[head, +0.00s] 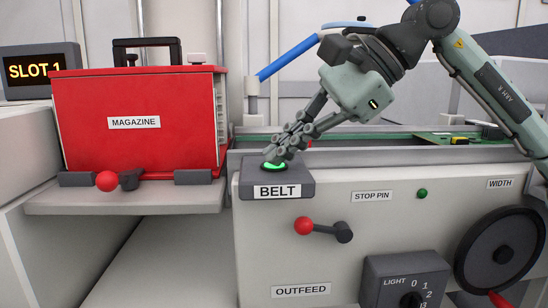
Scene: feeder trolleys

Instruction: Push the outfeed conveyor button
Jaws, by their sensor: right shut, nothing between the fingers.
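The outfeed conveyor button is a green glowing button (274,166) on top of a dark grey box labelled BELT (300,183), at the front edge of the machine marked OUTFEED. My right gripper (277,156) reaches down from the upper right with its fingers shut and empty. Its fingertips are at the button and cover its upper part; they look to be touching it, though the exact contact is hard to see. My left gripper is not in view.
A red MAGAZINE box (135,140) stands on a shelf (120,202) to the left. A red-knobbed lever (304,226), a LIGHT dial (410,299) and a black handwheel (502,235) sit on the front panel. A SLOT 1 display (40,70) is at far left.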

